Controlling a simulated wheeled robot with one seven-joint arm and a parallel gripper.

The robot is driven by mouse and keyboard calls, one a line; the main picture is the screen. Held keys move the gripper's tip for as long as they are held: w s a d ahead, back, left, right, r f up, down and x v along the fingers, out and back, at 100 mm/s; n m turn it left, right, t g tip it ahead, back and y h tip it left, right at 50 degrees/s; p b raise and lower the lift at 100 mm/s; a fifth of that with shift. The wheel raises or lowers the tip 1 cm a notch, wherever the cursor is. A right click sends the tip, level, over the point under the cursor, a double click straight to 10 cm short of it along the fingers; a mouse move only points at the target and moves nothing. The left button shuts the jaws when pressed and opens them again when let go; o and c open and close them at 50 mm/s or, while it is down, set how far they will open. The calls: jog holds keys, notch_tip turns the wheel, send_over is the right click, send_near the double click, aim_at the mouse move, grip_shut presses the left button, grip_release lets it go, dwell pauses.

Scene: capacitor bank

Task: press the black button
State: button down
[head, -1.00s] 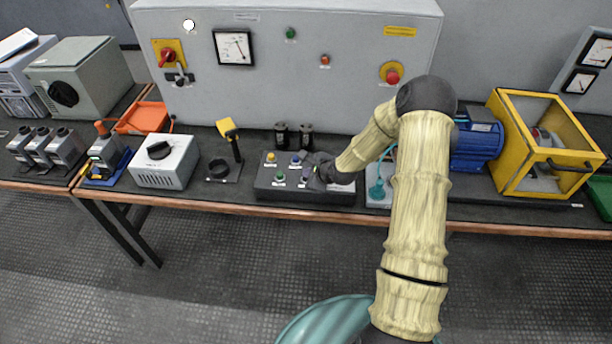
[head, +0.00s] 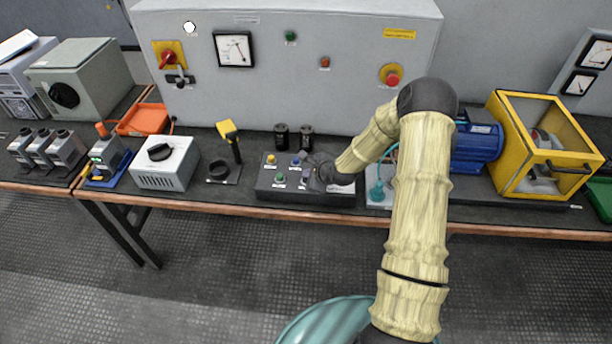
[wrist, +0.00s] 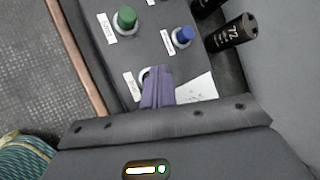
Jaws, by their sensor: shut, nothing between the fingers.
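The dark button box (head: 322,196) lies on the bench, with a yellow button (head: 271,159), a blue button (head: 295,161) and a green button (head: 280,178) showing. The green (wrist: 126,18) and blue (wrist: 182,37) buttons also show in the wrist view. My gripper (wrist: 157,92) is shut and empty, its fingertips over a further button position with a pale ring (wrist: 144,73) and a white label beside it. The black button itself is hidden behind the fingers. I cannot tell whether the fingertips touch it. In the head view my gripper (head: 309,180) covers that same spot.
Two black cylinders (head: 293,137) stand behind the box, close to my gripper. A yellow-handled lever (head: 230,138) is to the left. A blue motor (head: 477,143) and a yellow cage (head: 545,185) are to the right. The grey cabinet (head: 290,85) rises behind.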

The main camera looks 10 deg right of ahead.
jog(key=shift+r+p, duration=0.6)
jog(key=shift+r, duration=0.3)
notch_tip(320, 180, up, 5)
jog(key=p, duration=0.4)
dwell(0.5)
jog(key=s+r+n+g+h, duration=0.1)
jog(key=s+r+n+g, duration=0.1)
jog(key=s+r+n, duration=0.4)
jog(key=s+r+n+g+h, duration=0.1)
jog(key=s+r+n, duration=0.5)
jog(key=s, duration=0.7)
jog(key=s+r+n+g+h, duration=0.1)
jog(key=s+r+n+g, duration=0.1)
jog(key=s+r+n, duration=0.3)
jog(key=s+n, duration=0.4)
jog(key=n, duration=0.1)
jog(key=shift+s+a+r+g+h, duration=0.3)
jog(key=shift+s+r+g+h, duration=0.05)
jog(key=shift+r+g+h, duration=0.05)
